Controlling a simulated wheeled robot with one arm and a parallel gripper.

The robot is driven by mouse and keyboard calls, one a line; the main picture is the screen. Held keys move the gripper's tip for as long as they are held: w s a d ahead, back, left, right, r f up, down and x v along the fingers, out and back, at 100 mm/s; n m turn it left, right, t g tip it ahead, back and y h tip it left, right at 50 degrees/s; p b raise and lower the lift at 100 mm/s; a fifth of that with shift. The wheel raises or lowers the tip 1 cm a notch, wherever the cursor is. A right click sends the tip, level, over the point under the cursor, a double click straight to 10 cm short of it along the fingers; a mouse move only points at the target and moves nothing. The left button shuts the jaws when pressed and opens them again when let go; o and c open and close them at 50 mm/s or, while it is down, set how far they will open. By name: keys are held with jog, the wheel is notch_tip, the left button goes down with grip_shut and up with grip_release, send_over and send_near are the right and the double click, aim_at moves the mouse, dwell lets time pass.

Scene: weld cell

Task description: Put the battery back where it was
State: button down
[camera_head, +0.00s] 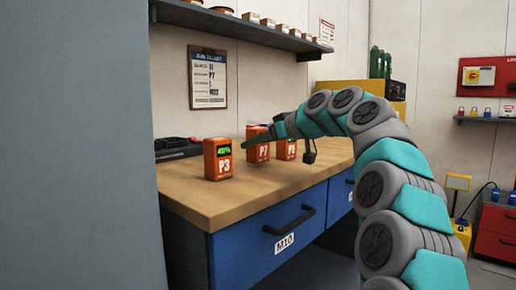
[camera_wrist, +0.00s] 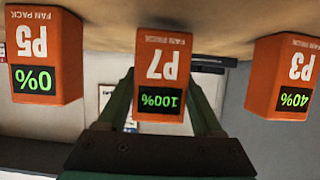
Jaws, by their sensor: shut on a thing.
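The orange battery P7 (camera_head: 258,152) is on or just above the wooden bench top; I cannot tell if it touches. It also shows in the wrist view (camera_wrist: 162,70), upside down, reading 100%. My gripper (camera_head: 262,134) is shut on it, with the green fingers (camera_wrist: 163,108) at its two sides. Battery P3 (camera_head: 218,160) stands on the bench to its left and reads 40% in the wrist view (camera_wrist: 287,75). Battery P5 (camera_head: 286,149) stands to its right, partly hidden by my arm, and reads 0% in the wrist view (camera_wrist: 42,52).
A black device (camera_head: 178,148) lies at the bench's back left. The bench top (camera_head: 240,195) is clear in front of the batteries. A clipboard (camera_head: 207,78) hangs on the wall under a shelf (camera_head: 235,25). A grey panel (camera_head: 75,150) fills the left side.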

jog(key=shift+f, duration=0.4)
jog(key=shift+f, duration=0.2)
jog(key=shift+c, duration=0.2)
grip_release()
jog(key=shift+r, duration=0.1)
jog(key=shift+s+d+r, duration=0.1)
jog(key=v, duration=1.1)
jog(key=shift+s+d, duration=0.25)
jog(key=shift+d, duration=0.05)
